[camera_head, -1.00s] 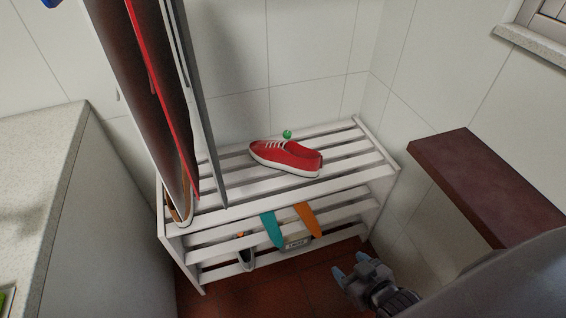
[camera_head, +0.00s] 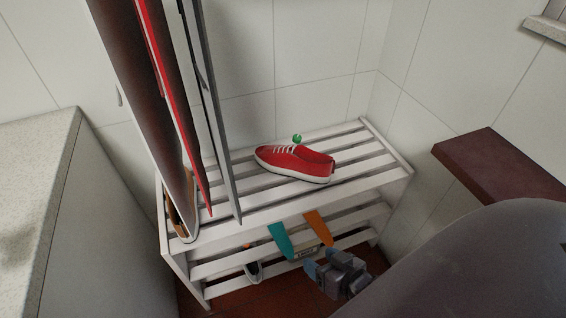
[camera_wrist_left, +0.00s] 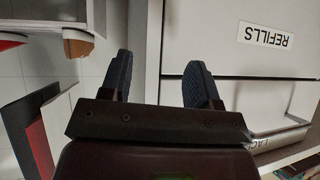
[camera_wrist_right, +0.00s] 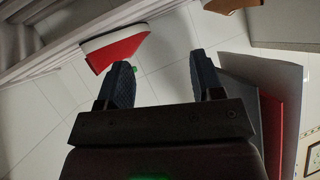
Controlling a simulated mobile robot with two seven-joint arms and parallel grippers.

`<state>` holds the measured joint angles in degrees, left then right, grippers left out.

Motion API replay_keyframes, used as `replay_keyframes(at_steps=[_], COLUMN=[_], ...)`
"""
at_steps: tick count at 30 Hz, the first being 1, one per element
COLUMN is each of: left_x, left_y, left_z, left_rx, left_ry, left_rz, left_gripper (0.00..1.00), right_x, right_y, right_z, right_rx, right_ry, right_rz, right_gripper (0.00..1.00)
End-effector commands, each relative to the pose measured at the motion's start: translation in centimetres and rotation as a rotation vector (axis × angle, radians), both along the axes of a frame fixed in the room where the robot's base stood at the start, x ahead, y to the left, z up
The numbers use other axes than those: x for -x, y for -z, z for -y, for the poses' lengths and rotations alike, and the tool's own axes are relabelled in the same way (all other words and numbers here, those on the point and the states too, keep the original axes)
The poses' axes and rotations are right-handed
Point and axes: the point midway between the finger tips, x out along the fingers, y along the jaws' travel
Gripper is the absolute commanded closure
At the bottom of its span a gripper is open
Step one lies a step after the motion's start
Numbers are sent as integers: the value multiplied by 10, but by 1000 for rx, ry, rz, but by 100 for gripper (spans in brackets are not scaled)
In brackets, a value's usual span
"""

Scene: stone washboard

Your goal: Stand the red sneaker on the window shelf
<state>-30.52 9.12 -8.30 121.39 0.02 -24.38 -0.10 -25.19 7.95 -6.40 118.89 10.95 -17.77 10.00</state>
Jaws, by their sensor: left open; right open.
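The red sneaker (camera_head: 295,163), with white sole and laces, stands upright on the top slats of a white rack (camera_head: 250,210). In the right wrist view the sneaker (camera_wrist_right: 118,48) lies beyond the fingers, apart from them. My right gripper (camera_head: 318,262) is in front of the rack, lower in the picture than the sneaker; it is open and empty, also in its wrist view (camera_wrist_right: 160,75). My left gripper (camera_wrist_left: 158,80) is open and empty in its own wrist view. A dark red-brown shelf (camera_head: 490,165) is on the right; a pale window sill (camera_head: 550,27) is partly visible at top right.
Tall hanging boards (camera_head: 210,110) stand over the rack's left end. A small green ball (camera_head: 297,139) appears just behind the sneaker. A counter (camera_head: 35,170) is at left. A "REFILLS" label (camera_wrist_left: 263,34) faces the left wrist.

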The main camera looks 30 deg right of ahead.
Motion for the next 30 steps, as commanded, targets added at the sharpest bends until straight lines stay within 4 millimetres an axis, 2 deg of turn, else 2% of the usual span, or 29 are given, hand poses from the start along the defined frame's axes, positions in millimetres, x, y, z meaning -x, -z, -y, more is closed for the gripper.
replay_keyframes(at_steps=[8,12,18,24,27,30], left_x=[1,2,6,4,3,3], left_y=[14,22,36,44,46,48], left_z=[1,1,-1,0,0,1], left_rx=[-5,-7,-13,-15,-14,-15], left_ry=[10,12,12,17,19,21], left_rz=[-16,-26,-49,-55,-56,-59], left_gripper=[44,44,44,44,44,44], right_x=[-85,-131,-185,-226,-239,-246], right_y=[-16,-28,-37,-28,-21,-16], right_z=[8,25,58,91,100,106], right_rx=[-666,-1105,-1751,-2356,-2573,-2713], right_ry=[258,407,597,752,803,835], right_rz=[239,381,579,768,842,893], right_gripper=[39,39,39,39,39,39])
